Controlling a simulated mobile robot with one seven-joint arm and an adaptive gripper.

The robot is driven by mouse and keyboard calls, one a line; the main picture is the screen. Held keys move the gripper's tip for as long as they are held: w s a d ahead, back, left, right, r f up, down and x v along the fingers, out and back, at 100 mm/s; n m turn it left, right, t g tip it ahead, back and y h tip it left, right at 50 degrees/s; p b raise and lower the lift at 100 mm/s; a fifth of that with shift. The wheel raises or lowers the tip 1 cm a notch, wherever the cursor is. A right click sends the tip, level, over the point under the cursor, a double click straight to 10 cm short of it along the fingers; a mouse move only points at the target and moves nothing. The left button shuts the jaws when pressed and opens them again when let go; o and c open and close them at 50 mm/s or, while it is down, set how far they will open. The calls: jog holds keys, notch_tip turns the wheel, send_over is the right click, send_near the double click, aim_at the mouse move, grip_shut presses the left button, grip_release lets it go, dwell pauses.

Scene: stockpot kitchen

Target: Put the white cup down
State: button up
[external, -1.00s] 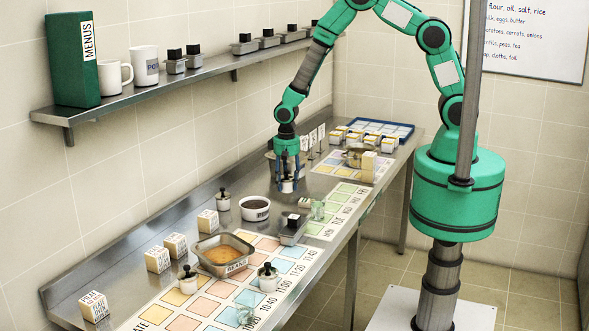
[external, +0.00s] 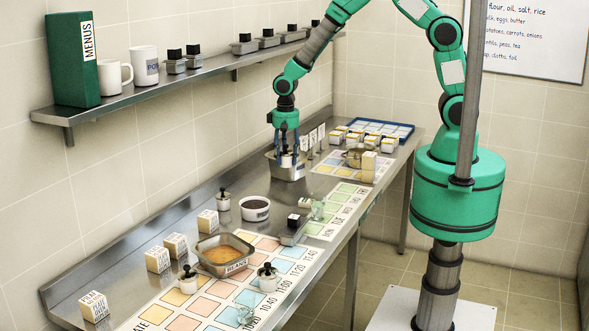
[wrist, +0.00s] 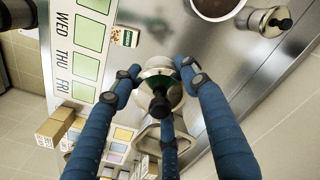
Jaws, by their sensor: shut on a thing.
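My gripper (external: 287,150) points down above the far half of the steel counter.
A beans pan (external: 222,256) sits beside the coloured chart. A shelf (external: 150,88) runs along the wall.

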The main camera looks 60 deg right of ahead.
jog(key=w+a+b, duration=0.1)
jog(key=a+b, duration=0.1)
jog(key=a, duration=2.9)
jog(key=shift+n, duration=0.3)
jog(key=shift+w+a+f, duration=0.15)
jog(key=shift+f, duration=2.5)
jog(key=shift+f, duration=0.1)
jog(key=shift+f, duration=3.05)
jog(key=shift+f, duration=1.85)
jog(key=shift+f, duration=0.1)
